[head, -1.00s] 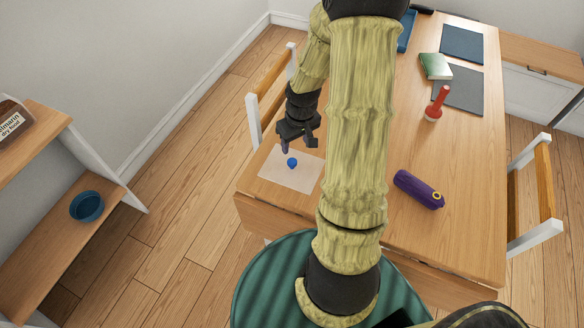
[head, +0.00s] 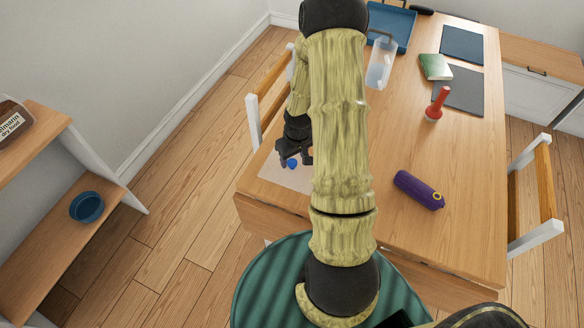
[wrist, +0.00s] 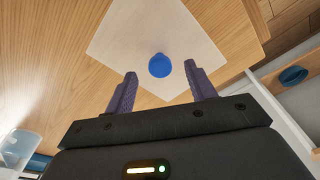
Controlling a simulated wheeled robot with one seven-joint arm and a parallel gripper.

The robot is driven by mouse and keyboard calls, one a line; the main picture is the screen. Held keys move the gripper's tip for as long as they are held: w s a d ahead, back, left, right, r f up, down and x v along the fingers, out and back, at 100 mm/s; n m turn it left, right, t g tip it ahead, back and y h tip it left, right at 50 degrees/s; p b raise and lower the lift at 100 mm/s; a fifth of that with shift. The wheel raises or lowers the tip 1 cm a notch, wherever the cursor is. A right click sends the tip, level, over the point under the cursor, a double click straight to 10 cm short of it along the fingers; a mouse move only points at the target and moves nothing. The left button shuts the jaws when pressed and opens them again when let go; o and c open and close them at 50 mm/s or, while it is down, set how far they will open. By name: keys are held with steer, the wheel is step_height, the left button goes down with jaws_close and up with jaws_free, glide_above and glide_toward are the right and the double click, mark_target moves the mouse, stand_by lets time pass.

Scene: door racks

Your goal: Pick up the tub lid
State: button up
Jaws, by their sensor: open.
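The tub lid looks like a small round blue piece (head: 292,164) on a pale square mat (head: 285,178) near the table's left corner. In the wrist view the blue lid (wrist: 160,66) lies on the pale mat (wrist: 130,35), just beyond and between the two fingertips. My gripper (head: 295,160) is open and empty, close to the lid in the head view. In the wrist view my gripper (wrist: 161,80) shows its fingers spread apart, with the lid not between the pads. My arm hides part of the mat and table in the head view.
A purple bottle (head: 419,190), a red-handled tool (head: 436,104), a green book (head: 435,67) and a clear container (head: 380,65) stand or lie on the table. A blue tray (head: 391,25) is at the back. A chair (head: 254,122) is close on the left.

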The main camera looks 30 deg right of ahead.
mark_target(292, 162)
steer(key=shift+w+f, duration=0.2)
steer(key=shift+f, duration=0.5)
steer(key=shift+w+f, duration=0.2)
steer(key=shift+f, duration=0.55)
steer(key=shift+w+f, duration=0.2)
steer(key=shift+f, duration=0.5)
steer(key=c, duration=1)
steer(key=shift+r, duration=0.1)
steer(key=shift+c, duration=0.2)
step_height(292, 162, up, 10)
steer(key=shift+f, duration=0.1)
